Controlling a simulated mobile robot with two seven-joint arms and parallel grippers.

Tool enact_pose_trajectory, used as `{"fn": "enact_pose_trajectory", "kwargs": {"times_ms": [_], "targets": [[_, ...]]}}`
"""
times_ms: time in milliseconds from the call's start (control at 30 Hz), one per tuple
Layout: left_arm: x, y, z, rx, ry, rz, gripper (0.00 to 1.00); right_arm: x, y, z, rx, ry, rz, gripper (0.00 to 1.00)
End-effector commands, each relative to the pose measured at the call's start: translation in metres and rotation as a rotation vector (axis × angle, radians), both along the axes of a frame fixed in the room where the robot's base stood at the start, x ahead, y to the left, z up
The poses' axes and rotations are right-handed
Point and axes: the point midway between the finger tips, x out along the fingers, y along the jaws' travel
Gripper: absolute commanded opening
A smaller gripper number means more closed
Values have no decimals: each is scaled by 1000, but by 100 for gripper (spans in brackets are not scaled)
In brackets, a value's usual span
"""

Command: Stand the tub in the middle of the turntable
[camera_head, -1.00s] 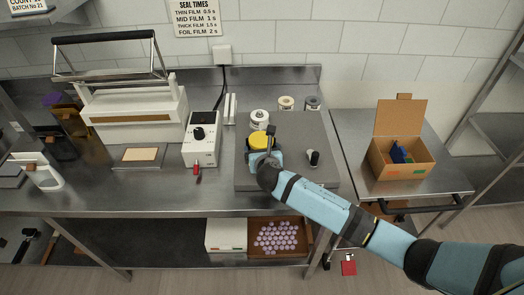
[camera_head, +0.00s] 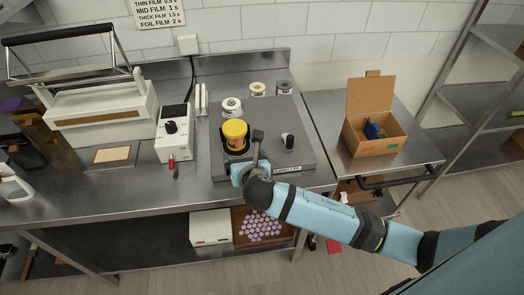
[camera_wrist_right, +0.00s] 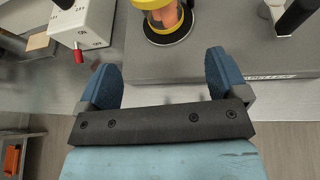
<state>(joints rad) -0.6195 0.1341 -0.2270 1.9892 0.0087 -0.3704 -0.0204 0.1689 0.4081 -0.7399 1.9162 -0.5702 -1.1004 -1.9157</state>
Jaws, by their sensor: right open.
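The tub (camera_head: 234,133) has a yellow lid and orange contents. It stands upright on a dark round turntable (camera_head: 236,152) on the grey machine plate. In the right wrist view the tub (camera_wrist_right: 165,15) is cut off by the top edge, and the dark disc (camera_wrist_right: 178,36) shows around its near side. I cannot tell exactly how well it is centred. My right gripper (camera_head: 249,164) is in front of the tub, apart from it. In the wrist view its blue fingers (camera_wrist_right: 163,72) are spread with nothing between them. My left gripper is not in view.
Label rolls (camera_head: 231,106) stand behind the tub. A white control box (camera_head: 174,132) with a red lever is to the left. An open cardboard box (camera_head: 375,140) stands on the right-hand table.

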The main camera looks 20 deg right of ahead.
Motion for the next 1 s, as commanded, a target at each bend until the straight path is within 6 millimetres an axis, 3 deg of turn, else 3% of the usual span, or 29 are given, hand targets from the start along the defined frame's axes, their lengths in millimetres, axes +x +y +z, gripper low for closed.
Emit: {"fn": "enact_pose_trajectory", "kwargs": {"times_ms": [167, 300, 500, 600, 800, 1000], "targets": [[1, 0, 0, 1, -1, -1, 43, -48, 15, -53, 568, 100, -143, 92], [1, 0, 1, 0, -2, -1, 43, -100, 20, -94, 1195, 197, -413, 92], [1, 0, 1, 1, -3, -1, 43, -174, 6, -131, 1980, 253, -904, 92], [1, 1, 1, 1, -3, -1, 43, -202, -6, -141, 2251, 237, -1108, 92], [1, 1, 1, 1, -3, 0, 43, -227, -21, -147, 2509, 196, -1307, 92], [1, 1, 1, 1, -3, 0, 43, -228, -21, -147, 2531, 193, -1321, 92]]}}
